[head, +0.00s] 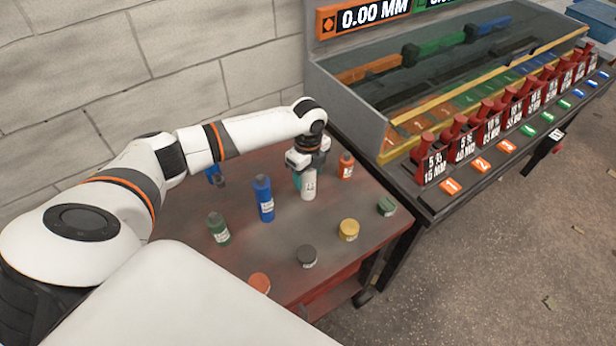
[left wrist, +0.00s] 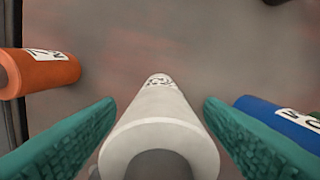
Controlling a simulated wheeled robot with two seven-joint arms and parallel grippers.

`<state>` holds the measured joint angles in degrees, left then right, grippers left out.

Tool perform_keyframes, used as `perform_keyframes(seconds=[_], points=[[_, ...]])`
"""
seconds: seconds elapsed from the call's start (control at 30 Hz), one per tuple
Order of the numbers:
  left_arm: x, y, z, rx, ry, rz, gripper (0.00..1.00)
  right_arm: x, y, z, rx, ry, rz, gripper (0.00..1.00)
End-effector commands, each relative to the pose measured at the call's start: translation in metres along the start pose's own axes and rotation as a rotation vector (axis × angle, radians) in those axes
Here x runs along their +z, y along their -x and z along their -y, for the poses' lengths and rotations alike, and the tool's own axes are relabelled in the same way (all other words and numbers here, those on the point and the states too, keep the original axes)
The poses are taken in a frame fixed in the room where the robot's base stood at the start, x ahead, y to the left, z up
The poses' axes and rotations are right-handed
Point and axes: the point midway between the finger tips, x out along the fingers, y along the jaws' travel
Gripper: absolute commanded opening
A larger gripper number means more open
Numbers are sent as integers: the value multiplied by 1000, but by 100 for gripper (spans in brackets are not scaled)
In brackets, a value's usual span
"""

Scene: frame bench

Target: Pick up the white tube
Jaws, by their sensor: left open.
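The white tube (head: 309,186) stands upright on the red-brown table (head: 280,262), towards its back right. My left gripper (head: 304,176) is right above and around its top in the head view. In the left wrist view the white tube (left wrist: 160,130) lies between the two teal fingers (left wrist: 160,140), with a small gap on each side. The left gripper is open. My right gripper is not in view.
An orange tube (head: 346,166) and a blue tube (head: 264,200) stand on either side of the white tube. A green tube (head: 218,229) stands further left. Yellow (head: 348,230), black (head: 307,257), green (head: 387,207) and orange (head: 260,283) low round pieces lie towards the front. A bench with red levers (head: 460,125) stands at right.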

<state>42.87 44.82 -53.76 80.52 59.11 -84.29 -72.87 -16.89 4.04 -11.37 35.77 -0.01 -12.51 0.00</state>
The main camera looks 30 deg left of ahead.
Motion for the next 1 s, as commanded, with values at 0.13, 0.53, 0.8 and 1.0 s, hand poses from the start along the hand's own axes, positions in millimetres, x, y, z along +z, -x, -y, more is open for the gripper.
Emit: perform_keyframes(seconds=[0.13, 0.53, 0.8, 1.0], points=[[0, 0, 0, 0, 0, 0, 63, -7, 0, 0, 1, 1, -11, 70], [0, 0, 0, 0, 0, 0, 2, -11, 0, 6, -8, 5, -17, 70], [0, 4, -1, 3, 0, -1, 2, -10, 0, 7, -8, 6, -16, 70], [0, 34, -2, 7, 0, 0, 2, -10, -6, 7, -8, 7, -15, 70]])
